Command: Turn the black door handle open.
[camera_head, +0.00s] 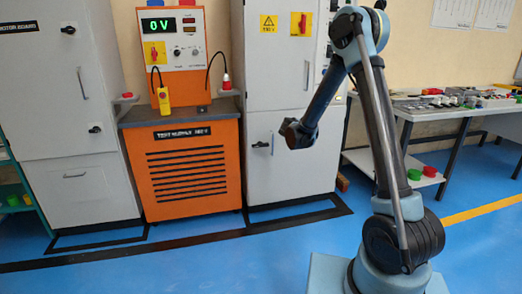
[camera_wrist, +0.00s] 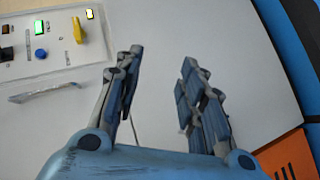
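Black door handles show in the head view. One (camera_head: 261,144) is on the lower door of the middle grey cabinet, left of the end of my arm. Others are on the left cabinet's lower door (camera_head: 95,129) and upper door (camera_head: 68,29). I cannot tell which one the task means. My gripper (camera_wrist: 162,60) is open in the wrist view, with its fingers apart and nothing between them. It faces a plain pale surface. No black door handle is clear in the wrist view. In the head view the fingers cannot be made out.
An orange test supply cabinet (camera_head: 187,165) stands between the grey cabinets, with a yellow pendant (camera_head: 163,99) on it. A workbench (camera_head: 420,110) with parts is at right. Blue floor is clear in front. The wrist view shows a control panel (camera_wrist: 60,60) and a grey bar handle (camera_wrist: 47,92).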

